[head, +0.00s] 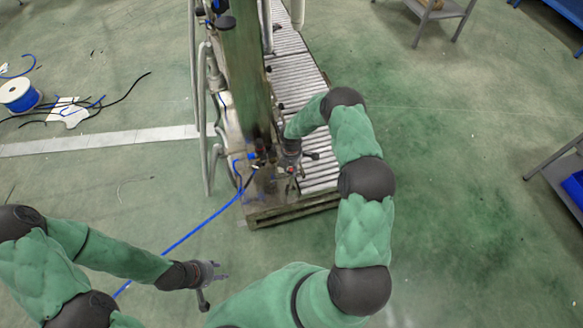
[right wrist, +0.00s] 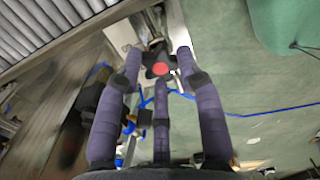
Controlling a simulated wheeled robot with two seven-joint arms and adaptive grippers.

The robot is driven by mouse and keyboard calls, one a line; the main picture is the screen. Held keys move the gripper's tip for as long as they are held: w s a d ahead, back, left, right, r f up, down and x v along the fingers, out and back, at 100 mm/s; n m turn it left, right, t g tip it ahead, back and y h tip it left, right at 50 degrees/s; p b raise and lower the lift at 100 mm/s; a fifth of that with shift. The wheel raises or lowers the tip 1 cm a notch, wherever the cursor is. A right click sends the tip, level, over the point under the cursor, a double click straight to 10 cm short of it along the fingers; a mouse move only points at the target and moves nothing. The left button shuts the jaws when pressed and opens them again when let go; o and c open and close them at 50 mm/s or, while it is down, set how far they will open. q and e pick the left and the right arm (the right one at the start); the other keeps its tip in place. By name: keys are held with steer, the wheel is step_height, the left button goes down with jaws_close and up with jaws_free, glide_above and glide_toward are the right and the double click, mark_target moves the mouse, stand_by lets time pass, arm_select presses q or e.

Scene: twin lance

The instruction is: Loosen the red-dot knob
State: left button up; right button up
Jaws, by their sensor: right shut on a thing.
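The red-dot knob (right wrist: 160,69) is a dark lobed knob with a round red dot on its face, in the upper middle of the right wrist view. My right gripper (right wrist: 158,62) has its purple fingers closed around the knob, on both sides and from below. In the head view my right gripper (head: 292,170) is at the lower end of the green machine column (head: 245,75), and the knob is too small to make out there. My left gripper (head: 214,280) is empty, its fingers apart, above the floor at the lower middle, well away from the machine.
A roller conveyor (head: 289,60) runs behind the column. Blue hose (head: 200,225) crosses the floor between the left arm and the machine. A cable spool (head: 20,95) and loose cables lie at the left. Open floor (head: 460,150) is on the right, with a shelf (head: 560,165) beyond.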

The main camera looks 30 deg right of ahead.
mark_target(290, 171)
steer(key=shift+s+a+f, duration=0.15)
steer(key=shift+s+a, duration=0.05)
steer(key=shift+a, duration=0.25)
steer(key=o, duration=1.1)
steer(key=shift+w, duration=0.1)
steer(key=shift+d, duration=0.15)
steer(key=shift+r, duration=0.25)
step_height(290, 171, up, 12)
steer(key=shift+f, duration=0.15)
